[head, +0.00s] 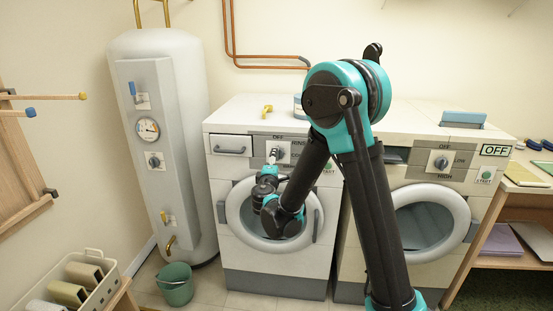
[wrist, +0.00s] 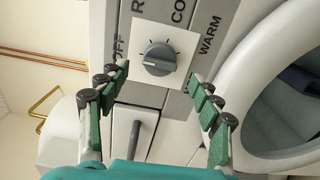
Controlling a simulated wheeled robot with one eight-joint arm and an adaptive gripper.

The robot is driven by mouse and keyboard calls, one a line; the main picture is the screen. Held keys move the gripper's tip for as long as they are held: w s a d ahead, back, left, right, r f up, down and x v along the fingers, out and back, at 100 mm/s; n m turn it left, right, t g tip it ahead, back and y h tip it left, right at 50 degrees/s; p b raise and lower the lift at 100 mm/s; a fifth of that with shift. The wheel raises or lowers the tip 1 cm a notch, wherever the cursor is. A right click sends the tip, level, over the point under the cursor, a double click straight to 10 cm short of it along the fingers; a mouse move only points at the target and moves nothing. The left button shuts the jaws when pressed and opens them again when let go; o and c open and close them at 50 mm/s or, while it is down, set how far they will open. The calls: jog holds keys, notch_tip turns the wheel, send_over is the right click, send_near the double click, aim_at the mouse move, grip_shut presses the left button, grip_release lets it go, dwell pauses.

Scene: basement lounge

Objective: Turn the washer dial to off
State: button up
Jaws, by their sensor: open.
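The washer (head: 275,258) is the left of two white machines. Its grey round dial (wrist: 159,58) sits on a white square plate, with OFF at its left and WARM at its right in the wrist view. A pale mark on the knob's ridge seems to point toward the left, but its exact setting is hard to tell. My gripper (wrist: 157,76) is open and empty, its fingers apart on either side of the dial's lower part in that view, with no clear contact. In the head view my gripper (head: 272,158) is in front of the dial panel and partly hides it.
A second machine (head: 428,190) with its own dial (head: 441,162) stands at the right. The washer's drawer handle (wrist: 135,138) and round door (wrist: 250,110) lie near my fingers. A water tank (head: 165,150) and green bucket (head: 175,285) stand at the left.

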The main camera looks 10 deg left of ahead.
jog(key=s, duration=0.7)
jog(key=shift+s, duration=0.15)
jog(key=s+d+f+m+g+h, duration=0.1)
jog(key=s+d+f+m+g, duration=0.15)
jog(key=d, duration=0.65)
jog(key=s+d+f+m+g+h, duration=0.2)
jog(key=d+m+g, duration=0.15)
jog(key=d, duration=0.45)
jog(key=s+d+f+m+g+h, duration=0.1)
jog(key=s+d+f+m+g, duration=0.2)
jog(key=d, duration=0.6)
jog(key=s+d+f+m+g+y, duration=0.1)
jog(key=s+f+m+g+y, duration=0.1)
jog(key=s, duration=0.7)
jog(key=s+d+f+m+g+y, duration=0.2)
jog(key=s+f+m, duration=0.3)
jog(key=s, duration=0.4)
jog(key=shift+s+m+g+y, duration=0.3)
jog(key=shift+s+m+g, duration=0.1)
jog(key=shift+m, duration=0.5)
jog(key=shift+d, duration=0.15)
